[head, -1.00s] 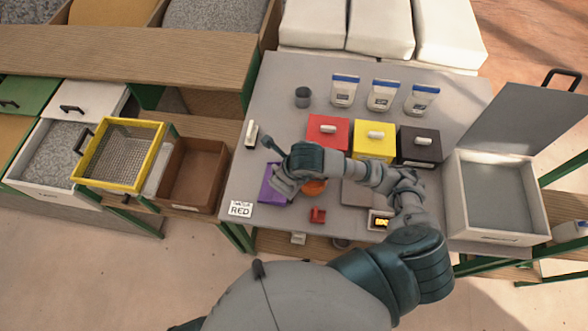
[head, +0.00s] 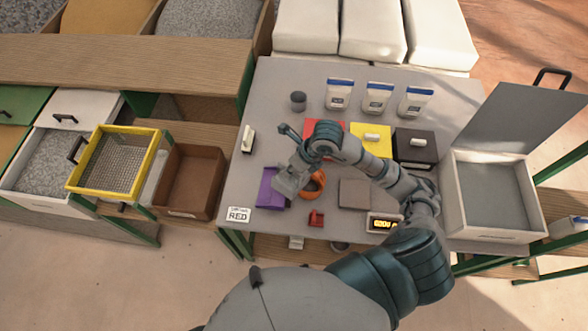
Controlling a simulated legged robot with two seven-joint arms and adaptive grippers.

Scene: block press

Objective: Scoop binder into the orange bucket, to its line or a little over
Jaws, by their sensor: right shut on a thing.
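The orange bucket (head: 318,184) stands on the grey worktop, partly covered by my right arm. Its fill line and contents cannot be made out. My right gripper (head: 284,187) is over the gap between the bucket and a purple tub (head: 268,192), covering part of the tub's right side. It is shut on a tool, seemingly the scoop. A thin dark stick (head: 288,131) shows above the hand. The scoop's bowl, and whether it holds binder, cannot be seen. My left gripper is not in view.
A flat plate (head: 355,194) and a lit display (head: 383,224) are right of the bucket. A small red item (head: 316,218) sits in front. A grey cup (head: 298,100) is farther back.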

